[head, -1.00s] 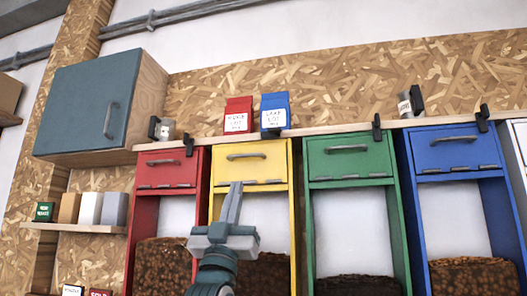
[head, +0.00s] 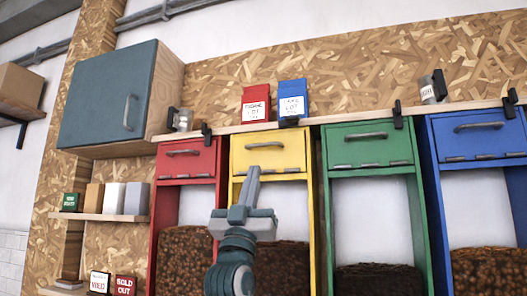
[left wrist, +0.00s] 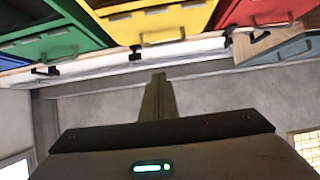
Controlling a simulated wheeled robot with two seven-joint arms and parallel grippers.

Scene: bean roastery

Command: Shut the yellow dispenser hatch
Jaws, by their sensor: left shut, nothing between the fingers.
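The yellow dispenser (head: 312,215) stands between the red and green ones. Its yellow hatch (head: 285,158) is at the top, with a grey handle (head: 265,144) and hinges along the lower edge. The hatch looks flush or nearly flush with the frame; I cannot tell if a small gap is left. My left gripper (head: 253,171) is shut and empty, pointing up in front of the hatch's lower part, apparently apart from it. In the left wrist view the shut fingers (left wrist: 158,80) point toward the yellow hatch (left wrist: 130,25), seen upside down. My right gripper is not in view.
The red (head: 187,166), green (head: 345,154) and blue (head: 480,142) hatches flank it. A wooden shelf (head: 345,118) above carries red and blue bags, tins and black clamps. A teal wall cabinet (head: 105,95) hangs at the left. Open space lies before the dispensers.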

